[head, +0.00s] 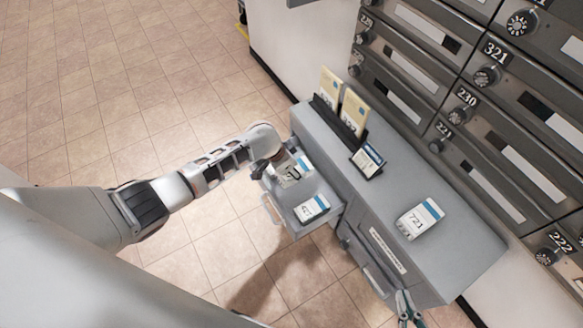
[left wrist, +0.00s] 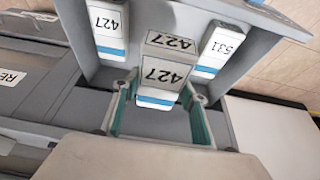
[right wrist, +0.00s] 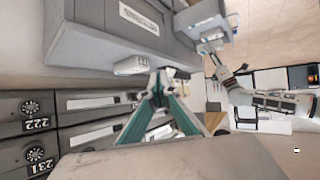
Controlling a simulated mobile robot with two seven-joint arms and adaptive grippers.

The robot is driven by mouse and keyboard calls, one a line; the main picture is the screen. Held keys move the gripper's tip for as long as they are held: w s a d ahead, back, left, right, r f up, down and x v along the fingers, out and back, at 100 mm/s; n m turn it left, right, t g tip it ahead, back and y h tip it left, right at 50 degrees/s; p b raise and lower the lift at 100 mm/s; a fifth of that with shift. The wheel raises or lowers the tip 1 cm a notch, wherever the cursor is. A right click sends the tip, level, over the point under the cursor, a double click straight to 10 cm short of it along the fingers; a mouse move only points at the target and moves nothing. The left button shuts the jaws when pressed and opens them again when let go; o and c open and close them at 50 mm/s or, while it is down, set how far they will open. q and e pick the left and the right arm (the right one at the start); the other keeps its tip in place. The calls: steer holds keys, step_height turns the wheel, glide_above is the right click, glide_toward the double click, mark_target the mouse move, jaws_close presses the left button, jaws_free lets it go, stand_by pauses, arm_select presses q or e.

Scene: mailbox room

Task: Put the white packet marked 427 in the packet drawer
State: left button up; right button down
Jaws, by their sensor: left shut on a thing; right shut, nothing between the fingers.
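My left gripper (left wrist: 162,95) is shut on a white packet marked 427 (left wrist: 163,72) with a blue band, seen between its teal fingers in the left wrist view. The held packet is at the open grey drawer (head: 271,209); I cannot tell whether it touches the bottom. Another packet marked 427 (left wrist: 108,28) lies in the drawer on one side, and a packet marked 531 (left wrist: 221,47) on the other. In the head view, a drawer packet (head: 312,208) shows at the near end; my left arm partly hides the rest. My right gripper (head: 408,309) is shut and empty beside the cabinet.
A white packet marked 721 (head: 420,218) lies on the grey cabinet top (head: 455,245). A dark rack with yellow envelopes (head: 354,108) and a small card stand (head: 368,161) also stand there. Numbered mailboxes (head: 505,110) line the wall behind. The tiled floor (head: 110,85) at left is clear.

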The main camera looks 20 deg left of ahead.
arm_select(q)
steer(key=shift+w+d+f, duration=0.1)
steer(key=shift+w+f, duration=0.05)
steer(key=o, duration=1.3)
steer(key=shift+c, duration=0.2)
steer(key=v, duration=1.2)
